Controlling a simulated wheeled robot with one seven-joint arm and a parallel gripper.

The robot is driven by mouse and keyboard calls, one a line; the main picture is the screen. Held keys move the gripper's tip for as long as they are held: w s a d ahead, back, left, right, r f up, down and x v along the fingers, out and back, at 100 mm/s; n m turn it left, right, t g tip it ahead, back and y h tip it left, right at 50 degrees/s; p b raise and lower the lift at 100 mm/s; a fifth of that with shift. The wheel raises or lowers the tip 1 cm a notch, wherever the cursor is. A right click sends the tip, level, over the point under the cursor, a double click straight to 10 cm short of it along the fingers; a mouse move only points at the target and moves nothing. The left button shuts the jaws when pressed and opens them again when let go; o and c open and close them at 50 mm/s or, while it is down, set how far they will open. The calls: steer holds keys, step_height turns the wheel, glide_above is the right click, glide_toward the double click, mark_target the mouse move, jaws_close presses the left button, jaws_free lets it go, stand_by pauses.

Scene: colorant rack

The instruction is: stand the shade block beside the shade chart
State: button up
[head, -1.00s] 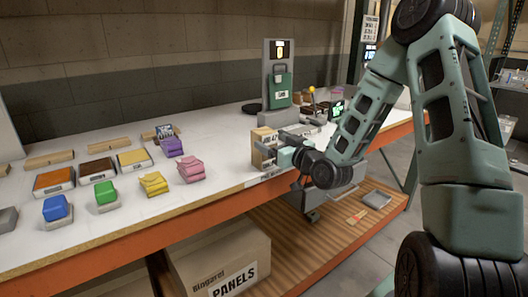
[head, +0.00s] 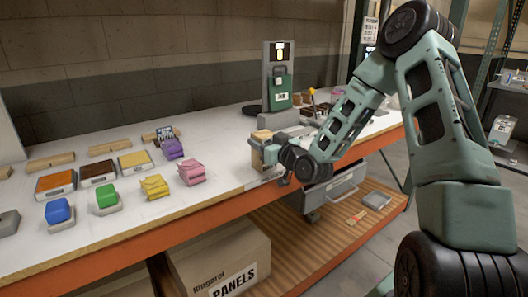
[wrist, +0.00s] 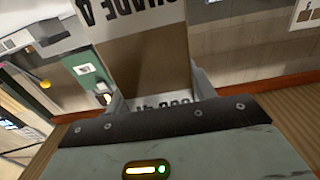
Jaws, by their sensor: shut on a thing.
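The shade block (head: 261,150) is a tan, upright box with pale labels, at the front edge of the bench in the head view. My gripper (head: 272,155) is shut on it from the right. In the wrist view the block (wrist: 147,65) fills the space between my two fingers (wrist: 160,97), and its "SHADE 4" label reads upside down. I cannot tell whether its base touches the bench. A small dark card with light patches (head: 165,132), possibly the shade chart, stands on a wooden strip at the back of the bench.
Blue (head: 58,210), green (head: 105,194), yellow (head: 154,185), pink (head: 191,170) and purple (head: 173,148) blocks stand left of my gripper. Framed colour samples (head: 98,170) lie behind them. A grey stand with a green container (head: 280,93) rises behind my gripper. White bench top (head: 215,150) is clear between.

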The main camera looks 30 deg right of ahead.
step_height(320, 180, up, 10)
steer(key=shift+r, duration=0.1)
stand_by(0.6)
